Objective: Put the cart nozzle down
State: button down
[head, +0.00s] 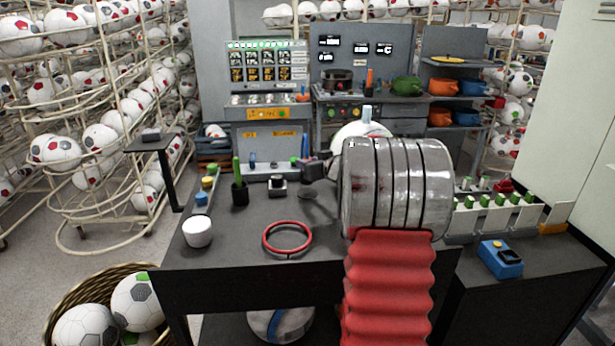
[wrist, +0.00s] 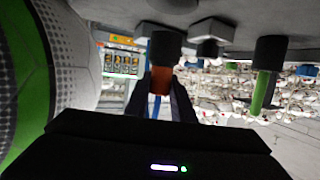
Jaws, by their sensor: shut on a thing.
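The cart nozzle (wrist: 160,80) shows in the wrist view as an orange-brown piece between the two dark fingers of my gripper (wrist: 162,92). My gripper is shut on it. A black round cup (wrist: 166,45) lies right at the nozzle's end in this view; I cannot tell whether the nozzle sits in it or only lines up with it. In the head view my gripper (head: 304,162) is over the back of the dark bench (head: 240,225), pointing left.
A green-handled tool (head: 237,170) stands in a black cup left of my gripper. A small black block (head: 278,184) is nearby. A white ball (head: 350,132) is close behind my arm. A red ring (head: 287,238) and white cup (head: 197,232) lie in front.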

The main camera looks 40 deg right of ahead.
jog(key=shift+f, duration=0.2)
jog(key=shift+f, duration=1.85)
jog(key=shift+f, duration=0.1)
jog(key=c, duration=1.5)
grip_release()
